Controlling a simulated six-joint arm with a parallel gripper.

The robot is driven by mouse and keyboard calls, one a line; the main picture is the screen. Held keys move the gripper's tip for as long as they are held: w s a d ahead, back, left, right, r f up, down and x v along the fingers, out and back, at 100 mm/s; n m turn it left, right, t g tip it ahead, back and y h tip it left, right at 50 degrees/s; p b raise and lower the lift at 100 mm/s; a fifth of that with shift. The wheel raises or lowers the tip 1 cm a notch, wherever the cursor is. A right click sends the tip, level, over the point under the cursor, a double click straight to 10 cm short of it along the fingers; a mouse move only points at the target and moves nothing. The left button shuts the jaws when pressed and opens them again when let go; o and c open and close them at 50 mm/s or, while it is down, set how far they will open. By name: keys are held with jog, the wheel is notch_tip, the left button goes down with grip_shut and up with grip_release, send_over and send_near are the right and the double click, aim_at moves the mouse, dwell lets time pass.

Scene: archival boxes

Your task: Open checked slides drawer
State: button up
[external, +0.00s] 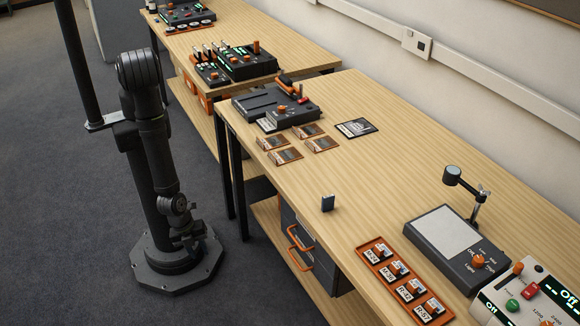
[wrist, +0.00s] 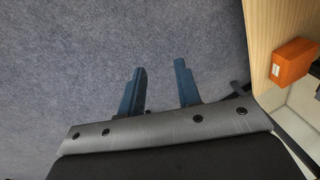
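A dark drawer unit (external: 318,262) hangs under the near bench in the external view. It has two orange handles, an upper one (external: 301,237) and a lower one (external: 299,261). The drawers look closed, and I cannot read which is the checked slides drawer. My gripper (external: 190,243) is low beside my base, left of the drawer unit and well apart from it. In the wrist view my gripper (wrist: 160,82) shows two blue fingers spread apart with only carpet between them. It is empty.
An orange box (wrist: 292,62) shows at the right in the wrist view.

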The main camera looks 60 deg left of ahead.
jog(key=w+r+n+t+h, duration=0.1)
jog(key=w+r+n+h, duration=0.4)
jog(key=n, duration=0.6)
jog(key=w+d+r+n+t+h, duration=0.1)
jog(key=w+r+n+h, duration=0.35)
jog(key=w+n, duration=0.45)
jog(key=w+r+n+t+h, duration=0.1)
jog(key=w+r+n+h, duration=0.4)
jog(key=n, duration=0.7)
jog(key=w+d+f, duration=0.1)
jog(key=w+d, duration=0.1)
jog(key=d, duration=0.6)
jog(key=w+d+f+y, duration=0.1)
jog(key=w+d+f, duration=0.1)
jog(key=d, duration=0.6)
jog(key=shift+w, duration=0.7)
jog(key=shift+d, duration=0.1)
jog(key=shift+c, duration=0.2)
grip_shut()
